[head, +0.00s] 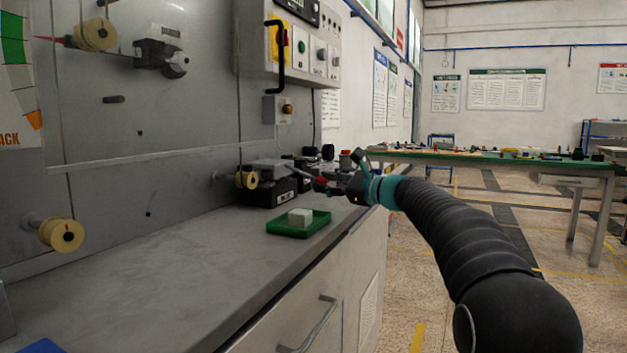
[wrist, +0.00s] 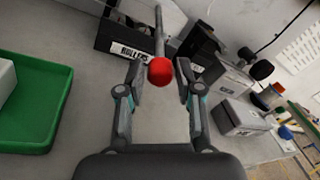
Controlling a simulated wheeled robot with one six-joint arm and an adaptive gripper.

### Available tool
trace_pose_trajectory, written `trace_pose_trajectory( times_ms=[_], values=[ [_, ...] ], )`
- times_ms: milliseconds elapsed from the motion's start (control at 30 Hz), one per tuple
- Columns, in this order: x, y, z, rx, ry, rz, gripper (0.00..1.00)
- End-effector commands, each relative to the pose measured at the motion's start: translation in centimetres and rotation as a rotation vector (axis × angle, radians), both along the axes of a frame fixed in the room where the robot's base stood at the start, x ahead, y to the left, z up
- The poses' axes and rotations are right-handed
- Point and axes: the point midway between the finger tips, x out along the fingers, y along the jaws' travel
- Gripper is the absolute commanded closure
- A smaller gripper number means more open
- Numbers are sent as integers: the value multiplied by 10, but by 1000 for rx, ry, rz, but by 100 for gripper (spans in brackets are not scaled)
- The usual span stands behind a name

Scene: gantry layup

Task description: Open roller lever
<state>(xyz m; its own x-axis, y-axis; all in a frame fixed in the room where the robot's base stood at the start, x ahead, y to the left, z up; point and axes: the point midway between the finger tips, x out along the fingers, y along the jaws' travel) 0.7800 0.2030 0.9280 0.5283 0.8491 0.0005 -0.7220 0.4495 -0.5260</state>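The roller lever is a grey rod with a red ball knob (wrist: 160,71). It rises from a dark box labelled ROLLERS (wrist: 118,42) at the top of the wrist view. The box (head: 268,192) also shows on the bench in the head view, with the red knob (head: 320,184) at its right. My gripper (wrist: 161,76) is open, with one finger on each side of the knob. Gaps show between the knob and both fingers in the wrist view. In the head view my gripper (head: 340,184) is right beside the knob, and its fingers are small and partly merged with it.
A green tray (head: 318,229) with a white block (head: 300,217) lies in front of the box. More small devices (wrist: 240,118) stand to the right in the wrist view. The grey panel (head: 110,130) rises behind the bench (head: 180,270).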

Motion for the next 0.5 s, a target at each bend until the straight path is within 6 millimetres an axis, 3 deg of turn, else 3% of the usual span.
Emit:
trace_pose_trajectory(
  times_ms=[200,500],
  values=[
    [16,25,0,-1,0,2,65],
    [22,35,0,-2,-1,-1,65]
  ],
)
